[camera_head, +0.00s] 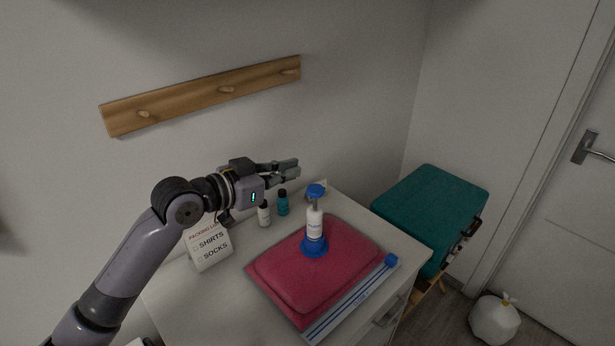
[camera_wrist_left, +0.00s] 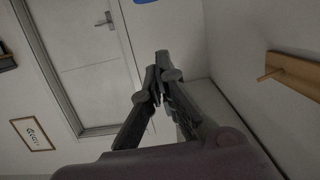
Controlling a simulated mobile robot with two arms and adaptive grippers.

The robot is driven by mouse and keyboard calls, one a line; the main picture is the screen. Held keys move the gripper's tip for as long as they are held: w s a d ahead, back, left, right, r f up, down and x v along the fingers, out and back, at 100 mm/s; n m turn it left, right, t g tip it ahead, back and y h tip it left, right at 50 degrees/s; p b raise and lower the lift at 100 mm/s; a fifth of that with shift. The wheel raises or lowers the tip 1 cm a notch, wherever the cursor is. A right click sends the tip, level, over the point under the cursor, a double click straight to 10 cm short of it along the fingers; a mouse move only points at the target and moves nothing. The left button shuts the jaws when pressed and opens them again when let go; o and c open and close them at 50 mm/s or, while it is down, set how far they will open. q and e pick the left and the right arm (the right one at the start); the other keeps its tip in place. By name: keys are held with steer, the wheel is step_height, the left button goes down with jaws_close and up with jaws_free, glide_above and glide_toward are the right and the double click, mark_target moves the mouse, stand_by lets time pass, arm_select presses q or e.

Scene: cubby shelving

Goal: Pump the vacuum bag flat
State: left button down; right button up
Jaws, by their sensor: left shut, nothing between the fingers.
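The vacuum bag (camera_head: 290,279) lies on the white cabinet top, puffed up and filled with something dark pink. A white hand pump (camera_head: 314,222) with a blue top and blue base stands upright on the bag. A blue slider clip (camera_head: 391,260) sits at the right end of the bag's striped seal. My left gripper (camera_head: 294,168) is above the back of the cabinet, left of the pump top and apart from it. It is shut and empty, and its fingers show in the left wrist view (camera_wrist_left: 160,75). My right gripper is not in view.
Two small bottles, one white (camera_head: 264,214) and one teal (camera_head: 283,203), stand behind the bag. A packing list card (camera_head: 208,246) stands at the left. A wooden peg rail (camera_head: 205,95) is on the wall. A teal suitcase (camera_head: 430,205) stands right of the cabinet.

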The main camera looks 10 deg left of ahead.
arm_select(q)
steer(key=p, duration=0.2)
glide_above(315, 191)
steer(key=s, duration=0.1)
steer(key=f, duration=0.2)
steer(key=a+f, duration=0.1)
steer(key=f, duration=0.2)
steer(key=shift+s+a, duration=0.1)
steer(key=shift+s, duration=0.1)
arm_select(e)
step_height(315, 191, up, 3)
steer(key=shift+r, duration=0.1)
arm_select(q)
steer(key=shift+f, duration=0.1)
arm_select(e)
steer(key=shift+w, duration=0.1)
arm_select(q)
steer(key=shift+f, duration=0.1)
